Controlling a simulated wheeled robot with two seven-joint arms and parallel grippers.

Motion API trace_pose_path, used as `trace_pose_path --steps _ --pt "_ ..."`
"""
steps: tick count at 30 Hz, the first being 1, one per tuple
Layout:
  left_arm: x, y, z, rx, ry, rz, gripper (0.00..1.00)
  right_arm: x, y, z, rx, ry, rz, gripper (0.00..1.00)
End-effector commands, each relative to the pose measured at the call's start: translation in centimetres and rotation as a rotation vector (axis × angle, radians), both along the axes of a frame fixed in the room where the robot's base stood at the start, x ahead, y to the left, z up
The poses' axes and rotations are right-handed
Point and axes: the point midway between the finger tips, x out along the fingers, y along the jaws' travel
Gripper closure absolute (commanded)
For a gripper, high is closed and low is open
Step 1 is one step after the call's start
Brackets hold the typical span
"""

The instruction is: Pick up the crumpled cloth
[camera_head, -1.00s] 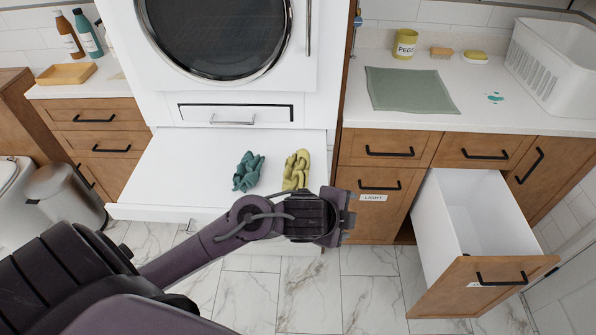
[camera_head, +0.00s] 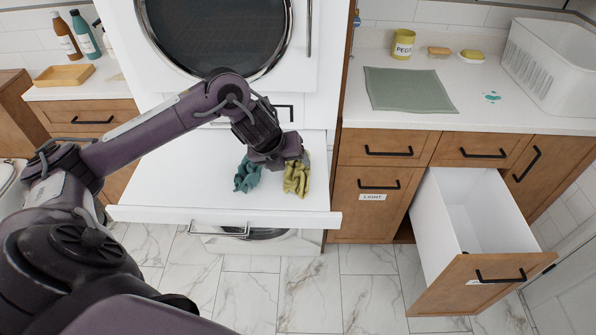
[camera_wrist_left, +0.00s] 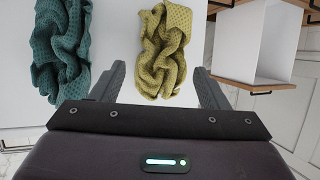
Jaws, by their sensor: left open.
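Two crumpled cloths lie side by side on the white pull-out shelf (camera_head: 160,190). The yellow-green cloth (camera_head: 297,180) is on the right and the teal cloth (camera_head: 246,177) on the left. My left gripper (camera_head: 293,162) is over the far end of the yellow cloth and hides part of it. In the left wrist view the yellow cloth (camera_wrist_left: 162,52) lies between and ahead of the two open fingers, and the teal cloth (camera_wrist_left: 61,48) is outside the left finger. I cannot tell whether the fingers touch the cloth. My right gripper is not in view.
An open drawer (camera_head: 447,225) stands out at the right, looking empty inside. On the counter are a green mat (camera_head: 410,90), a yellow pegs tub (camera_head: 404,43) and a white basket (camera_head: 553,62). A round-doored appliance (camera_head: 215,35) rises behind the shelf.

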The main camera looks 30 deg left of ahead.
Motion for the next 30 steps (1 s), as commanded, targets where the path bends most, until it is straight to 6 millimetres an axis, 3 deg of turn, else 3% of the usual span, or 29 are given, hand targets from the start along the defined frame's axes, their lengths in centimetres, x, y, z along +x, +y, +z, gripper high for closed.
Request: trace_pose_path --steps 9,18,24,30 --pt "2.2 -0.2 -3.8 -0.002 0.001 0.002 0.31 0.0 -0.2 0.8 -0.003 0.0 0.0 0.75" --pt "2.5 -0.2 -4.2 0.001 0.0 0.002 0.31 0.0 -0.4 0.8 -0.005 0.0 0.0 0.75" --pt "2.5 -0.2 -4.2 0.0 -0.001 0.001 0.58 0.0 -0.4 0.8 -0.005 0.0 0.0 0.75" --pt "2.5 -0.2 -4.1 0.0 -0.001 0.001 0.6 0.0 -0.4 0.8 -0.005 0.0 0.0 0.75"
